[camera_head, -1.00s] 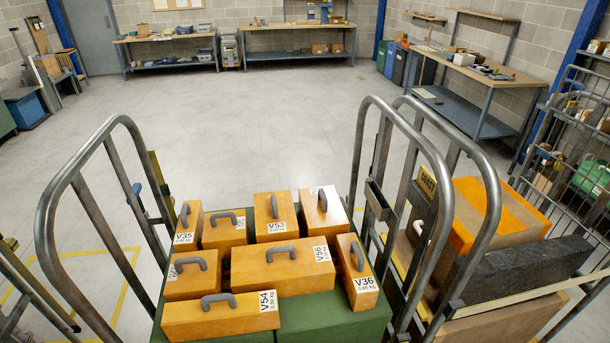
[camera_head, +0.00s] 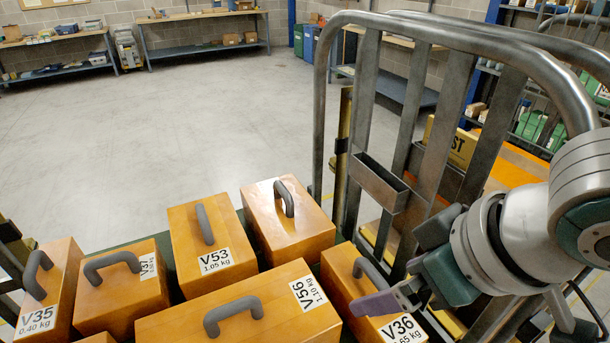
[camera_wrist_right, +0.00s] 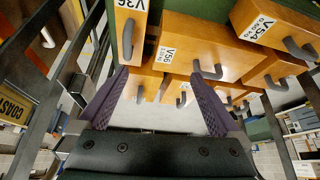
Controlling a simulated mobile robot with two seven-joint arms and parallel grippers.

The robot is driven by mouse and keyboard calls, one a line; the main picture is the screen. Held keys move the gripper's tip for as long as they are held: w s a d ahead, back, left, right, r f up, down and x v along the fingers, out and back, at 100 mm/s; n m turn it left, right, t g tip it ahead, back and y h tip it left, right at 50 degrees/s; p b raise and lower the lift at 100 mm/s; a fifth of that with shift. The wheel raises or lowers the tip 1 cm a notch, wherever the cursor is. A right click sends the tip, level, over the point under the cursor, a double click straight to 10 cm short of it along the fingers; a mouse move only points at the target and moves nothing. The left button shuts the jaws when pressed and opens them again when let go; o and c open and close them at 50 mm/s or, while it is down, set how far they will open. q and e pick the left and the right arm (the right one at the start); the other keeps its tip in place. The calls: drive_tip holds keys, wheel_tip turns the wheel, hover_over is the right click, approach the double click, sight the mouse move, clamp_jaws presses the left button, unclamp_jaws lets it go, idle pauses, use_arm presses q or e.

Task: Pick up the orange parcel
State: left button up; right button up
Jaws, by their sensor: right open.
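Several orange boxes with grey handles stand on a green surface in the head view, among them V53 (camera_head: 205,235), V56 (camera_head: 240,310), V35 (camera_head: 50,285) and V36 (camera_head: 355,295). My right gripper (camera_head: 408,268) is over the right side, by V36, with part of that box hidden behind it. In the right wrist view my right gripper (camera_wrist_right: 158,75) is open, its purple fingers spread with nothing held between them. V36 (camera_wrist_right: 128,35), V56 (camera_wrist_right: 200,45) and V54 (camera_wrist_right: 265,25) lie beyond the fingertips. A parcel with an orange top (camera_head: 515,165) sits behind metal bars at right. My left gripper is not in view.
Tall metal cart rails (camera_head: 372,130) stand close to my right arm, with a small metal holder (camera_head: 380,180) on them. A yellow sign (camera_head: 452,142) is beyond. Workbenches (camera_head: 205,35) line the far wall. The floor (camera_head: 190,120) between is open.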

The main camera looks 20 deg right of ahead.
drive_tip(key=m+b, duration=0.1)
drive_tip(key=b, duration=0.7)
approach(370, 291)
drive_tip(key=shift+s+a+f+t+h, duration=0.3)
drive_tip(key=shift+s+a+f, duration=0.05)
drive_tip(key=shift+f, duration=0.25)
drive_tip(key=shift+w+d+f, duration=0.2)
drive_tip(key=shift+f, duration=0.05)
drive_tip(key=shift+m, duration=0.3)
drive_tip(key=x, duration=0.4)
drive_tip(key=shift+w+f, duration=0.1)
drive_tip(key=shift+w, duration=0.1)
drive_tip(key=b+x, duration=0.1)
drive_tip(key=x, duration=0.4)
drive_tip(key=shift+w+a+b, duration=0.1)
drive_tip(key=shift+a+b, duration=0.05)
drive_tip(key=shift+b, duration=0.15)
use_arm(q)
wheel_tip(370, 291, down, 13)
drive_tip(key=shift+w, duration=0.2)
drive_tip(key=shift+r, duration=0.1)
use_arm(e)
clamp_jaws()
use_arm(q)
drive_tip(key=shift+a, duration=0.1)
